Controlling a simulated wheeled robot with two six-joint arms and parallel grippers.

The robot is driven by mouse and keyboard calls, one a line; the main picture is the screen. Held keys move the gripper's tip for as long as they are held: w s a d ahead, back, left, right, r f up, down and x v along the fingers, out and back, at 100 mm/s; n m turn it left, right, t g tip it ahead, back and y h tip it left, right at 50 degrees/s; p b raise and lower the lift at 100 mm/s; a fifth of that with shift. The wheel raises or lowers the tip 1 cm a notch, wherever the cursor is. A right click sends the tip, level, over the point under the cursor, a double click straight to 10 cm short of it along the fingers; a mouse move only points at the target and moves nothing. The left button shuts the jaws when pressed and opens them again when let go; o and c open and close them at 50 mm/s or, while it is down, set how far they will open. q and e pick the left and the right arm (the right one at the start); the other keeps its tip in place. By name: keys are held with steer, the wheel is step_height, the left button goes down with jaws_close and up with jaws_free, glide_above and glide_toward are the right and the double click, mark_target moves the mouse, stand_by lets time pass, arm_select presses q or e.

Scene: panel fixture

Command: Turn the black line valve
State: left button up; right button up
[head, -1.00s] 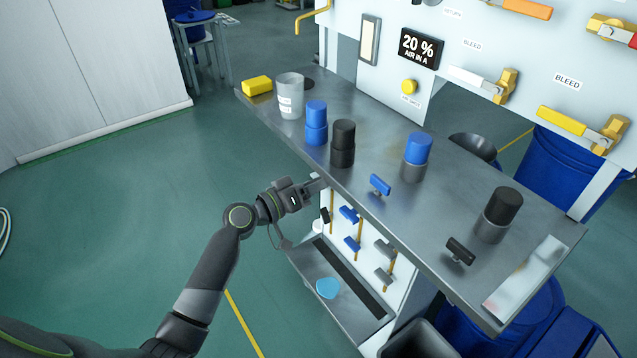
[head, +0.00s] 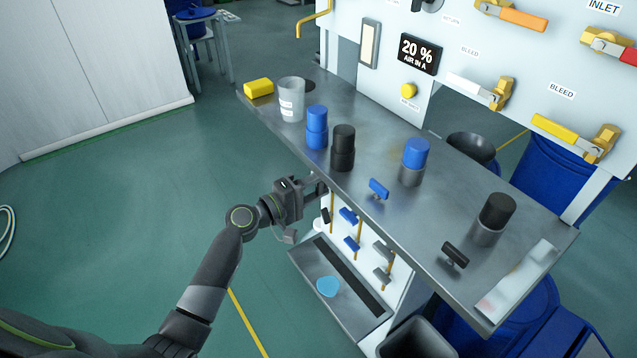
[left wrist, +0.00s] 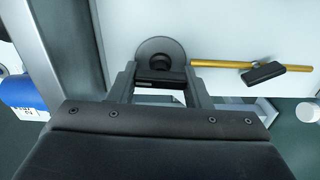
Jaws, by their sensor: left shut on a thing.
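My left gripper (head: 318,184) reaches under the front edge of the bench in the head view. In the left wrist view its two fingers (left wrist: 161,88) are shut on a black valve handle (left wrist: 160,77), which sits in front of a round grey disc (left wrist: 161,52) on the white panel. The fingers and bench edge hide this handle in the head view. A second black handle (left wrist: 263,72) lies slanted across a yellow pipe to the right; it also shows below the gripper in the head view (head: 326,215). My right gripper is not in view.
The steel bench top (head: 290,133) overhangs the panel. Blue handles (head: 348,215) and grey handles (head: 382,276) sit on yellow pipes below it. A tray (head: 358,322) with a light blue item (head: 328,286) is beneath. Open floor lies to the left.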

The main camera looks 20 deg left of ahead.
arm_select(q)
steer(key=shift+n, duration=0.4)
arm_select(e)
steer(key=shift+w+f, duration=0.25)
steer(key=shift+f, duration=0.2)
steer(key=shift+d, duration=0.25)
arm_select(q)
steer(key=o, duration=1)
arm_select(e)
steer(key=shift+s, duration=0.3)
